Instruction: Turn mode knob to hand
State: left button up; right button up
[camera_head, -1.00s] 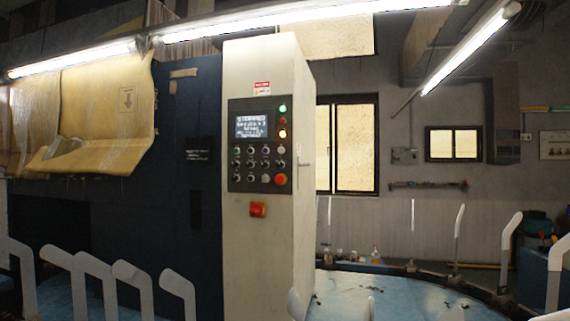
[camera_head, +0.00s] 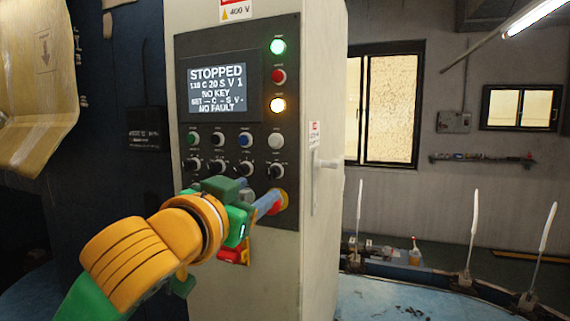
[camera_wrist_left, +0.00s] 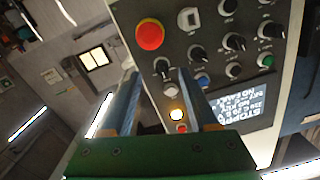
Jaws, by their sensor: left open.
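The control panel (camera_head: 260,105) is on the front of a white cabinet. It has a row of black selector knobs with white marks; the rightmost (camera_head: 276,170) is just above my left gripper (camera_head: 272,200). Labels are too small to read, so I cannot tell which is the mode knob. In the left wrist view my left gripper (camera_wrist_left: 160,82) is open, and that rightmost knob (camera_wrist_left: 162,67) shows between its fingertips. Contact cannot be judged. The gripper partly hides the lower row and red emergency stop button (camera_head: 280,204). My right gripper is not in view.
The screen (camera_head: 217,88) reads STOPPED, NO KEY and NO FAULT. The green lamp (camera_head: 277,46) and amber lamp (camera_head: 277,105) look lit. A red switch (camera_head: 232,256) sits below the panel. A door handle (camera_head: 326,163) sticks out on the cabinet's right side.

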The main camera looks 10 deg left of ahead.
aim_at(269, 174)
pick_arm(q)
jog(key=shift+w+d+r+p, duration=0.15)
jog(key=shift+w+r+p, duration=0.4)
jog(key=shift+w+r, duration=0.2)
jog(key=p, duration=0.1)
jog(key=w+p, duration=0.2)
jog(key=shift+w+d+r, duration=0.1)
jog(key=shift+d+r, duration=0.15)
jog(key=shift+r, duration=0.15)
jog(key=shift+w+d+f, duration=0.15)
jog(key=shift+w+f, duration=0.2)
jog(key=shift+w, duration=0.45)
jog(key=shift+w+f, duration=0.2)
jog(key=shift+w, duration=0.2)
jog(key=shift+s+r, duration=0.1)
jog(key=shift+s, duration=0.05)
grip_shut()
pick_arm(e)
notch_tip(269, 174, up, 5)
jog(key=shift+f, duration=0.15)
